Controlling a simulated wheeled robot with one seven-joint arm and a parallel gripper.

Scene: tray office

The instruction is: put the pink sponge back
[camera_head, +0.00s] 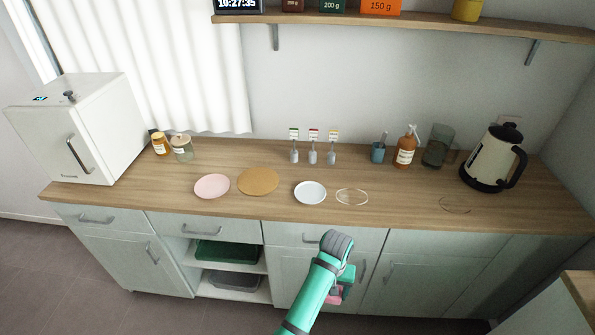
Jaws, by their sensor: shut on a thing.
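My gripper (342,290) is in the lower middle of the head view, in front of the counter's drawers and below the worktop's edge. It is shut on the pink sponge (334,299), of which only a small pink part shows beneath the green gripper and arm. On the worktop lie a round pink plate (212,187), a round tan disc (258,181), a white plate (310,192) and a clear round dish (352,197). I cannot tell from this view which spot belongs to the sponge.
The wooden worktop (405,206) has free room along its front. Behind stand several small bottles, a blue cup (378,153), a brown pump bottle (405,151), a grey glass container (439,146) and a kettle (492,158). A white box-shaped appliance (85,130) stands left. A shelf hangs above.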

